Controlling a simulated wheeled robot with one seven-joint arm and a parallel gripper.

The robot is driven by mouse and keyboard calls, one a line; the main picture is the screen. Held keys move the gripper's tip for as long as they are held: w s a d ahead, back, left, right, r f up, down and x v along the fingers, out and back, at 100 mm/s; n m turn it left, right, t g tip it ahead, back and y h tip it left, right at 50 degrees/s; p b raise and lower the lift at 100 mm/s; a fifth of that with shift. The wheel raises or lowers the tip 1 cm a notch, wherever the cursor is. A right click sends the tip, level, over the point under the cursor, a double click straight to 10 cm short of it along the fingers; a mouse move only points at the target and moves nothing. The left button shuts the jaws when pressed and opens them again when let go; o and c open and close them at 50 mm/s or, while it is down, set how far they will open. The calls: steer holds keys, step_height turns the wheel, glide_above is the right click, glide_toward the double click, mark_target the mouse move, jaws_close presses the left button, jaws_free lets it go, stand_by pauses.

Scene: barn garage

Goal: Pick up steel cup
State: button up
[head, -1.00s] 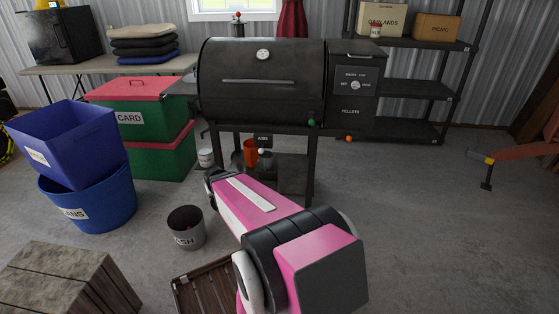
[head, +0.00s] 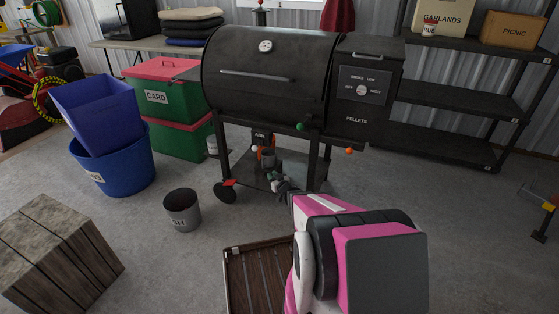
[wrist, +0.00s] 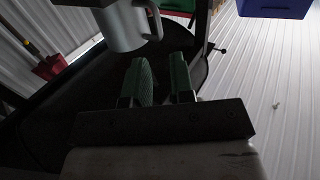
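The steel cup (wrist: 122,27) is grey, with a handle on its right side, and shows at the top of the wrist view, partly cut off by the frame edge. My gripper (wrist: 160,78) has two green fingers with a gap between them and nothing in it. The cup is just beyond the fingertips, slightly left, apart from them. In the head view my gripper (head: 277,182) is low in front of the grill's lower shelf. A small grey shape behind it may be the cup, but it is too small to tell.
The black grill (head: 270,80) stands over the gripper, its legs on both sides. Blue bins (head: 112,160) stand left.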

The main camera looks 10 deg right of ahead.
mark_target(263, 168)
steer(key=x, duration=1)
steer(key=shift+w, duration=0.4)
jaws_close()
